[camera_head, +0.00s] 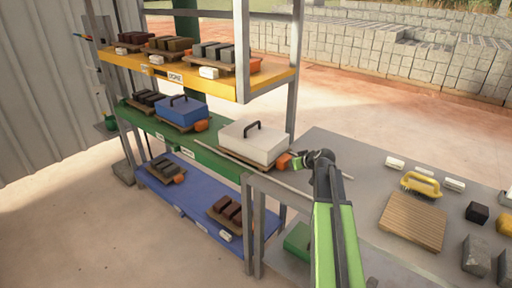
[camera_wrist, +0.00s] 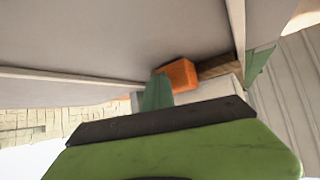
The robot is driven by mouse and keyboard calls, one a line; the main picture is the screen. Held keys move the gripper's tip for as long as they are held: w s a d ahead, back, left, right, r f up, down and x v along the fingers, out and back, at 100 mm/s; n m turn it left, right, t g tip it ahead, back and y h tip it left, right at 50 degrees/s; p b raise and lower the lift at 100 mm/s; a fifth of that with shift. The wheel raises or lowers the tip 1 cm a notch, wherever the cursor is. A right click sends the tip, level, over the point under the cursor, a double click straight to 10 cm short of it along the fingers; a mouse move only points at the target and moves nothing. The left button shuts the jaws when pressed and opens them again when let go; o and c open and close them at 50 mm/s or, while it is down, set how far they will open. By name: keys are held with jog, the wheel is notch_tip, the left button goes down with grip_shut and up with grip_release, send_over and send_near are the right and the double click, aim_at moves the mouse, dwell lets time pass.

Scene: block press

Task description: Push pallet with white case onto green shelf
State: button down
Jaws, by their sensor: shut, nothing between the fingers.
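The white case (camera_head: 253,141) with a black handle sits upright on a wooden pallet (camera_head: 247,160) at the right end of the green shelf (camera_head: 180,146). The pallet has an orange block (camera_head: 284,161) at its table-side end. My gripper (camera_head: 297,162) is shut and empty, right beside that orange block. In the wrist view a green finger (camera_wrist: 157,93) is at the orange block (camera_wrist: 176,75); I cannot tell whether they touch. The pallet's wood (camera_wrist: 216,68) and the white case (camera_wrist: 210,89) show behind. The pallet's far side is hidden.
A blue case (camera_head: 181,110) on another pallet stands left on the green shelf. The yellow shelf (camera_head: 190,73) above and blue shelf (camera_head: 190,199) below hold block pallets. The grey table (camera_head: 365,185) at right carries an empty slatted pallet (camera_head: 412,222), a yellow brush (camera_head: 421,184) and blocks.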

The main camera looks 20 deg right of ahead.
aim_at(269, 140)
jog(key=shift+w+a, duration=1.55)
jog(key=shift+w, duration=0.95)
jog(key=shift+w+a, duration=1.6)
jog(key=shift+w, duration=0.9)
jog(key=shift+w+a, duration=1.55)
jog(key=shift+w, duration=0.95)
jog(key=shift+s+d, duration=0.4)
jog(key=shift+s, duration=0.2)
jog(key=r+p, duration=0.2)
jog(key=s+r+p, duration=0.1)
jog(key=r+p, duration=0.1)
jog(key=d+r+p, duration=0.1)
jog(key=r+p, duration=0.1)
jog(key=shift+s, duration=0.35)
